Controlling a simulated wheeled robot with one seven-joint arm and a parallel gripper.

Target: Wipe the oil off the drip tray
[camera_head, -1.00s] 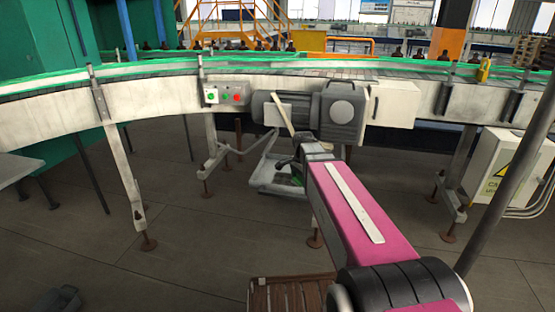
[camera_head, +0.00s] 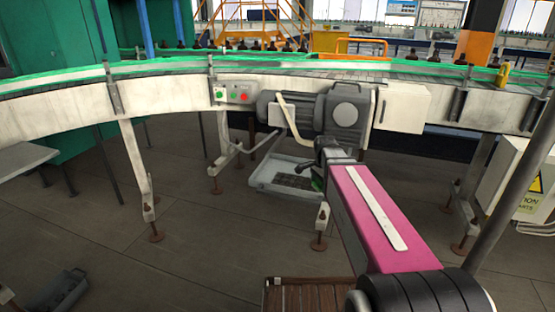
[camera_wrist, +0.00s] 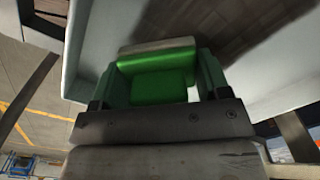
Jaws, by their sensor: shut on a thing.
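The drip tray (camera_head: 262,183) is a shallow light-grey pan under the conveyor motor. A dark patch (camera_head: 293,181) lies inside it; whether it is all oil I cannot tell. My gripper (camera_wrist: 155,85) is shut on a green block (camera_wrist: 160,84), with a finger on each side of it. In the head view my arm mostly hides the gripper, and a bit of green shows at the tray's right end. In the wrist view the pale tray (camera_wrist: 110,28) and a dark brown patch (camera_wrist: 215,25) lie beyond the block. I cannot tell whether the block touches the tray.
The conveyor (camera_head: 60,118) with its grey motor (camera_head: 318,110) hangs over the tray. Conveyor legs (camera_head: 140,175) stand to the left and right. A slatted wooden stand (camera_head: 305,297) is at the bottom, and a dark bin (camera_head: 60,292) is at lower left. Floor is clear between.

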